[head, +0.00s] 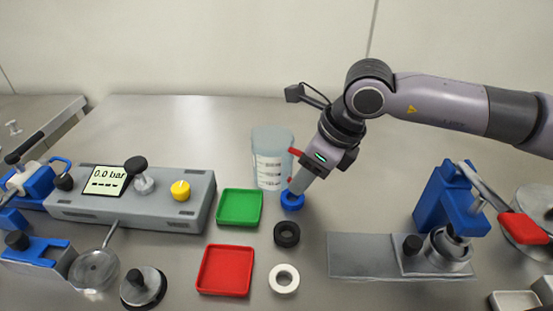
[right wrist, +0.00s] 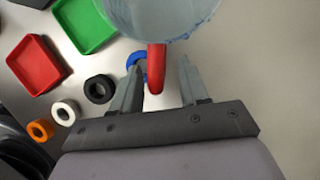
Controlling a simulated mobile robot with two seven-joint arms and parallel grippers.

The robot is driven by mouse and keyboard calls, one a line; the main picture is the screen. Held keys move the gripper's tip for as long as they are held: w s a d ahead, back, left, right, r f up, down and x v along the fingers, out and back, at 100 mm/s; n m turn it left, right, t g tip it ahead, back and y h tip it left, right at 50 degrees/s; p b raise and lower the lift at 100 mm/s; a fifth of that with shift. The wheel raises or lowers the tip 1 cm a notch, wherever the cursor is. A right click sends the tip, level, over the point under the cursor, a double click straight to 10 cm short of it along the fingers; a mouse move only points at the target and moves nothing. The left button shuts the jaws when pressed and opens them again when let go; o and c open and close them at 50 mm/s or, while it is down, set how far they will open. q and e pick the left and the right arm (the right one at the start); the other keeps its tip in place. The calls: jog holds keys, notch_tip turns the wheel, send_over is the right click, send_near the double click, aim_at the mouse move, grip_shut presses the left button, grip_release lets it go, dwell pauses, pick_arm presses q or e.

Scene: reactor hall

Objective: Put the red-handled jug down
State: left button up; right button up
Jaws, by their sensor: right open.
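The clear jug (head: 268,165) with the red handle (right wrist: 156,70) stands upright on the bench in the head view, behind the green tray. Its handle faces my right gripper. My right gripper (head: 297,183) comes down from the upper right and is open. In the right wrist view its two fingers are apart, one on each side of the red handle, with gaps visible on both sides. The jug's rim is cut off at the top of that view. My left gripper is not in view.
A blue ring (head: 292,201) lies just below my right gripper's fingers, with black (head: 287,234) and white (head: 284,279) rings nearer. Green (head: 240,207) and red (head: 226,270) trays lie left of them. A gauge box (head: 140,200) stands left, a blue press (head: 450,200) right. Bench behind the jug is clear.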

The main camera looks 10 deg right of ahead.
jog(key=shift+w+a+f, duration=0.1)
jog(key=shift+f, duration=0.35)
jog(key=shift+c, duration=0.2)
grip_shut()
jog(key=shift+r, duration=0.1)
